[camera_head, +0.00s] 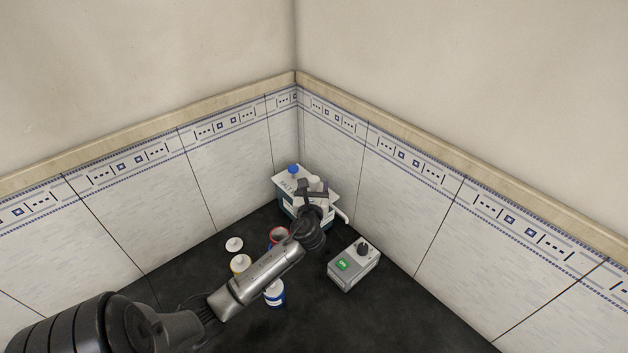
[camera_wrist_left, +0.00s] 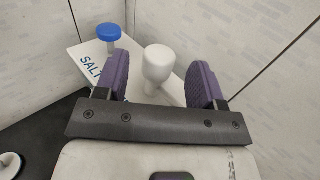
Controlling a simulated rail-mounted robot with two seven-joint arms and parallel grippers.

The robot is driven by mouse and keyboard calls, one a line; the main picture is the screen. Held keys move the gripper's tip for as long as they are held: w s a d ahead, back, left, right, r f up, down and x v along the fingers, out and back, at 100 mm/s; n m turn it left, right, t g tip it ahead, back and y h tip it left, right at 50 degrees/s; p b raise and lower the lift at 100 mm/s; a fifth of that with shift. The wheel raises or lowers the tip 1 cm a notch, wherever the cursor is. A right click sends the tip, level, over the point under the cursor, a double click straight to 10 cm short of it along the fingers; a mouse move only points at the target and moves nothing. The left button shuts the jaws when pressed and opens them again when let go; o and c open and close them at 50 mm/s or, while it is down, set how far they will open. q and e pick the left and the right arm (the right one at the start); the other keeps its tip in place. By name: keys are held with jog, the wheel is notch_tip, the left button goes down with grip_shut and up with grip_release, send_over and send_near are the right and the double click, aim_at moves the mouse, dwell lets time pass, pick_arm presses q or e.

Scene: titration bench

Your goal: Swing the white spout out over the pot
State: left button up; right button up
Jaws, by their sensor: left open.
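A white dispenser box marked SALT, with a blue cap, stands in the corner (camera_head: 285,181); its top also shows in the left wrist view (camera_wrist_left: 88,60). A white rounded knob (camera_wrist_left: 158,62) rises from the box top. A white spout-like piece (camera_head: 342,215) sticks out at the box's right side. My left gripper (camera_head: 312,187) is over the box, its purple-padded fingers (camera_wrist_left: 160,82) open with the knob between or just beyond them; contact cannot be told. My right gripper is not in view.
A grey box with a black knob and green label (camera_head: 354,266) stands right of my arm. A white round lid (camera_head: 234,244), a yellow-topped jar (camera_head: 240,263) and a blue-and-white jar (camera_head: 274,294) stand near the arm. Tiled walls close in behind. The dark front bench is clear.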

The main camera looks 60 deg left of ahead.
aim_at(314, 183)
pick_arm(q)
jog(key=shift+x, duration=1.85)
jog(key=shift+c, duration=0.2)
grip_shut()
